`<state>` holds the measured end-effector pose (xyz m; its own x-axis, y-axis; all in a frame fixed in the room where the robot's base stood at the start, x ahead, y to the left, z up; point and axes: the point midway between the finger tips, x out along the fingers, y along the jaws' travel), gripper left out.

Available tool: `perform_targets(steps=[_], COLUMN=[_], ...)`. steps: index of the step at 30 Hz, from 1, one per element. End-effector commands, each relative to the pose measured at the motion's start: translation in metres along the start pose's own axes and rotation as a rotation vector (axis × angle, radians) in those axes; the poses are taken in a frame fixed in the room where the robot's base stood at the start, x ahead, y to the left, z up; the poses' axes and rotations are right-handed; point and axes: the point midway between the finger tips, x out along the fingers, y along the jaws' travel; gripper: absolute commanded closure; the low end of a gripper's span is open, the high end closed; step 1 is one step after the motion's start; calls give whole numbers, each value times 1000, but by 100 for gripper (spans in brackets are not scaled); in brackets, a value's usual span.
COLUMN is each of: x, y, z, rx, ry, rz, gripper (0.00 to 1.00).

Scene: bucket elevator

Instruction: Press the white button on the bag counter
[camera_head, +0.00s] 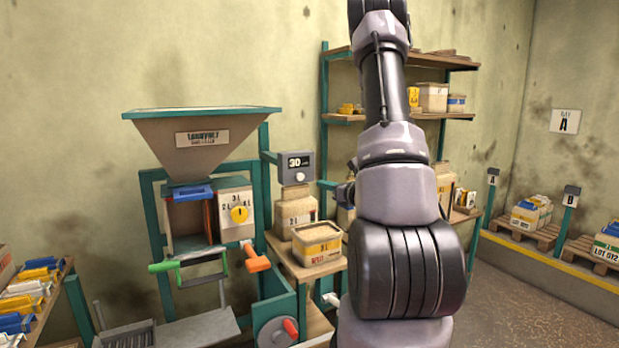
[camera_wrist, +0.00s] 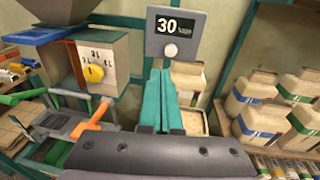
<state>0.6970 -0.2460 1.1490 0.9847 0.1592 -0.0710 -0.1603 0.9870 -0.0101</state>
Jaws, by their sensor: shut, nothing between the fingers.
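The bag counter (camera_head: 294,163) is a grey box with a dark display reading 30. Its round white button (camera_head: 299,177) is on the front face, below the display. In the wrist view the counter (camera_wrist: 155,46) is at the top middle, with the white button (camera_wrist: 171,51) facing me. My gripper (camera_wrist: 162,73) shows there as two teal fingers side by side, shut and empty. The fingertips appear just below the button in the picture; a gap in depth is hard to judge. In the head view my arm hides the gripper.
Left of the counter stands a hopper machine (camera_head: 200,145) with a yellow dial (camera_head: 239,214), a green handle (camera_head: 160,267) and an orange handle (camera_head: 258,264). Shelves with bags and boxes stand behind my arm.

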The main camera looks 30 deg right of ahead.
Motion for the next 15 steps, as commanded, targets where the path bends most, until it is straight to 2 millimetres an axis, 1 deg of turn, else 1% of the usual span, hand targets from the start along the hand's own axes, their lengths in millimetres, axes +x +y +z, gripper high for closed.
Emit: perform_targets(steps=[1,4,15], x=[-2,-3,-1], y=[-7,-13,-14], z=[-6,-9,-9], rx=[9,15,14], ry=[4,4,4], rz=[-26,-52,-52], gripper=[100,100,100])
